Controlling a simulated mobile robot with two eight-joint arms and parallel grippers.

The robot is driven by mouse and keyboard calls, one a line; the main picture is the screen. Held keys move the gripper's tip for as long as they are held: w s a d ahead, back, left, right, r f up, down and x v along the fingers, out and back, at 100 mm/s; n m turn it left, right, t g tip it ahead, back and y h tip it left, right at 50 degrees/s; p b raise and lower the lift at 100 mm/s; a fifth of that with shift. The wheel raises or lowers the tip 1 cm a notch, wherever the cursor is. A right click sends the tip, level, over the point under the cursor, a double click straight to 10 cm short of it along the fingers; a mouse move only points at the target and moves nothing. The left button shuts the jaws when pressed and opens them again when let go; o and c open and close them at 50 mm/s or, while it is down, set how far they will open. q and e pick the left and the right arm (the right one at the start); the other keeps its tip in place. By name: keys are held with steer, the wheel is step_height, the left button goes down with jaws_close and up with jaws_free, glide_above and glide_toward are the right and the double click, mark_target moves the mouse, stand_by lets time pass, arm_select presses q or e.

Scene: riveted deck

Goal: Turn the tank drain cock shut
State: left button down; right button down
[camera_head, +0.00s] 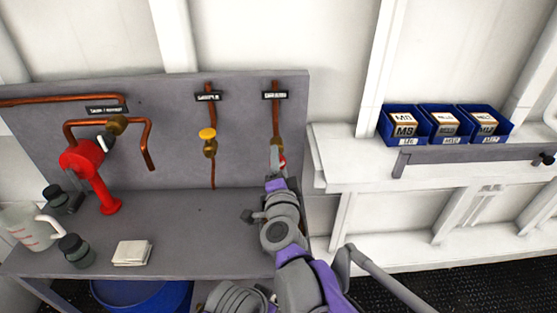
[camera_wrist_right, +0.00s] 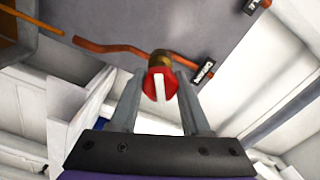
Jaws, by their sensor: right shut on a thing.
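A red round knob (camera_wrist_right: 150,82) with a white bar across its face sits on a brass valve body (camera_wrist_right: 160,57) on a copper pipe. In the head view, the knob (camera_head: 283,161) shows only as a small red edge beside my right gripper (camera_head: 276,160), at the right-hand pipe of the grey panel. In the right wrist view, my right gripper's (camera_wrist_right: 158,77) two fingers are shut on the knob's sides. A black label (camera_head: 275,95) is above this valve; its text is too small to read surely. My left gripper is not in view.
The grey panel (camera_head: 180,95) also carries a yellow-knobbed valve (camera_head: 208,134) and a brass valve (camera_head: 117,124) at left. A red fitting (camera_head: 88,165), a jug (camera_head: 28,225), dark jars (camera_head: 75,249) and a pale cloth (camera_head: 132,252) are on the bench. Blue bins (camera_head: 445,138) stand right.

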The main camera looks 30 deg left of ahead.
steer(key=m, duration=0.6)
steer(key=shift+f+m, duration=0.1)
steer(key=shift+m, duration=0.2)
stand_by(0.4)
steer(key=shift+c, duration=1.9)
jaws_free()
steer(key=shift+s, duration=0.1)
steer(key=v, duration=1)
steer(key=shift+s+d, duration=0.2)
steer(key=shift+s, duration=0.05)
